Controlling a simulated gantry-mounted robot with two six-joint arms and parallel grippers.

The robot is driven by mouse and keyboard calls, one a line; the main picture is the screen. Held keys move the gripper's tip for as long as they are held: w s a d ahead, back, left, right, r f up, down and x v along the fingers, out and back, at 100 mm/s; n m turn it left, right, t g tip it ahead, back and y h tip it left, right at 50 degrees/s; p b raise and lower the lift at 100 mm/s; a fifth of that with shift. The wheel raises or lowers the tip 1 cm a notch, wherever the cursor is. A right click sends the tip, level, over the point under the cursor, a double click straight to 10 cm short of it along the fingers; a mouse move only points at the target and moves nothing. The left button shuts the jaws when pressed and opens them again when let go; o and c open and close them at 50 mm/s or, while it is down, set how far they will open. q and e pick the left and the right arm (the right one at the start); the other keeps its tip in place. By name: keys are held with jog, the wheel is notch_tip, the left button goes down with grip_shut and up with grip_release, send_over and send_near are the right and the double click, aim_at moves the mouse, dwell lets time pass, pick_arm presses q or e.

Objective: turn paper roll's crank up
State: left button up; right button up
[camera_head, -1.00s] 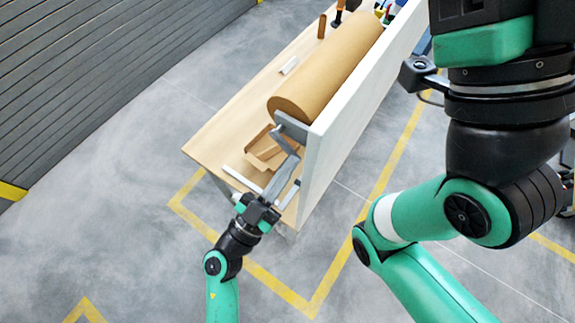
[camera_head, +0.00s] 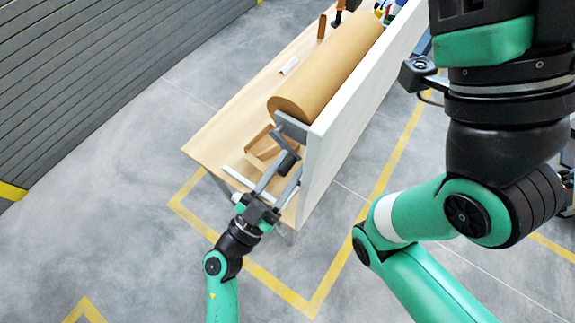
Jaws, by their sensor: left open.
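The big brown paper roll (camera_head: 325,75) lies along the wooden table, beside a tall white panel. A grey metal bracket (camera_head: 291,126) shows at its near end. A dark crank handle (camera_head: 286,162) shows just below the bracket. My left gripper (camera_head: 281,176) is at the table's near end with its fingers spread, one on each side of the handle. I cannot tell whether the fingers touch it. My right arm fills the right side of the view, but its gripper is not in view.
A small cardboard tray (camera_head: 262,148) lies on the table (camera_head: 222,128) left of the gripper. The white panel (camera_head: 340,130) stands close on the right. Tools and bottles stand at the far end. Grey floor with yellow lines is free around the table.

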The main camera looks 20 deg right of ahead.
pick_arm(q)
jog(key=v, duration=1.1)
jog(key=shift+s+a, duration=0.15)
jog(key=shift+a, duration=0.1)
